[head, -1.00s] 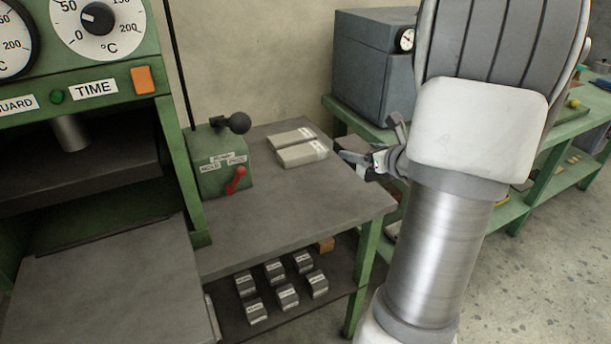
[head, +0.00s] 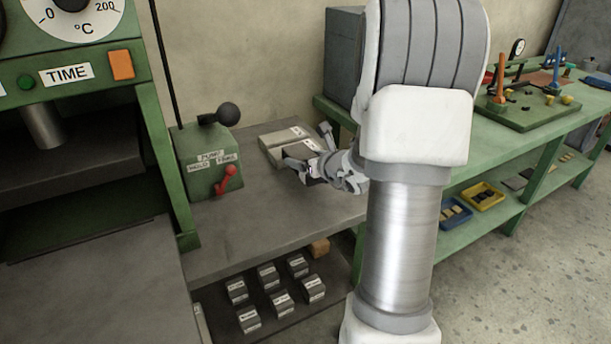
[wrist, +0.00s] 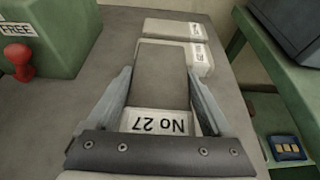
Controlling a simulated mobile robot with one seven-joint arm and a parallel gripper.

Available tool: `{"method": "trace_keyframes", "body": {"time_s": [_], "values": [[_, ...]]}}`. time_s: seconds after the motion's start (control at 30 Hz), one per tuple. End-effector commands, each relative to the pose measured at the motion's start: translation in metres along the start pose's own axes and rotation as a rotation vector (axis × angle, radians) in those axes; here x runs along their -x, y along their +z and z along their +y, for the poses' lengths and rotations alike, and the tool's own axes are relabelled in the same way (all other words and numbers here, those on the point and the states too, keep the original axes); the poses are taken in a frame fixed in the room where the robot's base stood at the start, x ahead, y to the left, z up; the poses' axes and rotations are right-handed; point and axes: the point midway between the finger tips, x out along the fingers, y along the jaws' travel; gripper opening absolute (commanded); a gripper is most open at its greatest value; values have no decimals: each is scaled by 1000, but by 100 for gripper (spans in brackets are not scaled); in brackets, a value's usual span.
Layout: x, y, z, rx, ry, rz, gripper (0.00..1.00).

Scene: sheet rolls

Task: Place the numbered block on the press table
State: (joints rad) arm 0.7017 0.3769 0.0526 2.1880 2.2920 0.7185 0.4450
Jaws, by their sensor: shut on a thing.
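My gripper (head: 308,168) is over the right part of the side bench, in front of two pale blocks. In the wrist view its fingers (wrist: 160,105) are shut on a grey block (wrist: 163,75) with a white label reading "No 27", upside down in that view. I cannot tell whether the block touches the bench. My arm partly hides the gripper in the head view. The press stands at the left, with a bare grey table surface (head: 95,285) at its front.
Two pale labelled blocks (head: 286,141) lie on the side bench (head: 245,225). Several small labelled blocks sit on the shelf below. A green workbench (head: 490,135) is at right.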

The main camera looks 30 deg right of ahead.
Motion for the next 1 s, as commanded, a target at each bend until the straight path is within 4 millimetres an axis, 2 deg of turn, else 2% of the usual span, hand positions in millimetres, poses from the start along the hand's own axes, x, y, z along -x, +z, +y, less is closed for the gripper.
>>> {"method": "trace_keyframes", "body": {"time_s": [0.07,0.3,0.73,0.77,0.83,1.0], "values": [[-3,-3,0,0,0,-2,0],[-15,-34,0,-1,-1,-2,0],[-17,-39,0,2,-1,-5,0],[-17,-39,0,1,-1,-2,88],[-17,-39,0,1,-1,-2,100],[-17,-39,0,0,-1,-1,100]]}}
